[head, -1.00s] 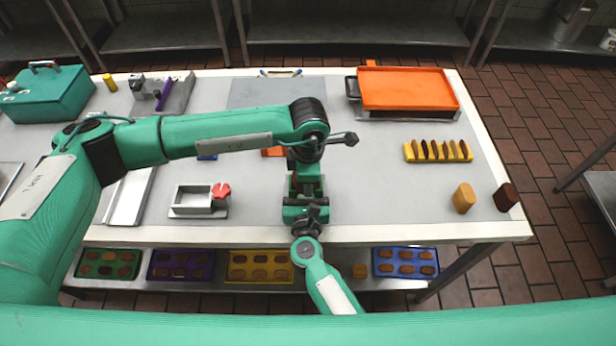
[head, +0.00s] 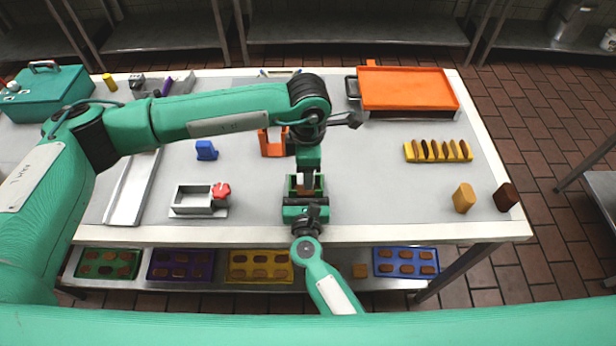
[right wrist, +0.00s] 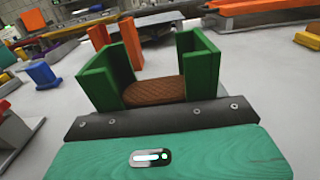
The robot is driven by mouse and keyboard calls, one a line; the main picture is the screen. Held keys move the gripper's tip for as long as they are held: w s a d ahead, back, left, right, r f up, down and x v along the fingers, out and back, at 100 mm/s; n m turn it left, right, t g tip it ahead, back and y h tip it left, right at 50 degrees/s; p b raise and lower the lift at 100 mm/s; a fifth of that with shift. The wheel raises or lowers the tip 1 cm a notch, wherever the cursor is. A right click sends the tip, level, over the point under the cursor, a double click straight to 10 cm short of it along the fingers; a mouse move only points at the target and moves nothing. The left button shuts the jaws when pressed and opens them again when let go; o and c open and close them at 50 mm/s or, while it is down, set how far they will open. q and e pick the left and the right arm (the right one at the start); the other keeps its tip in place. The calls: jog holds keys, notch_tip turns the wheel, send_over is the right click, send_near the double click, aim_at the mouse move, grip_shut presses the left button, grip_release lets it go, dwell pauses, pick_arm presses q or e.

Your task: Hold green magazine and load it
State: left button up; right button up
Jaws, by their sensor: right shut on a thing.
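The green magazine (right wrist: 98,92) stands upright in front of my right gripper (right wrist: 155,112), with green walls on either side and an open top. It also shows in the head view (head: 320,184). A brown textured biscuit (right wrist: 155,91) lies flat between its walls, low down. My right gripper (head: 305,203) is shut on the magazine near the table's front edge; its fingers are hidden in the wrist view. My left gripper (head: 307,168) points down above the magazine. Its fingertips are too small and covered to read, and it is not visible in the right wrist view.
An orange U-shaped holder (head: 264,147) and a blue one (head: 207,151) stand to the left. A grey fixture with a red knob (head: 221,190) is nearer. A yellow rack (head: 409,154) holds biscuits at right. Colored trays (head: 230,262) sit on the lower shelf.

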pick_arm(q)
notch_tip(320, 180, up, 6)
jog(key=shift+r, duration=0.15)
dwell(0.4)
pick_arm(e)
jog(key=o, duration=1.1)
jog(key=shift+o, duration=0.2)
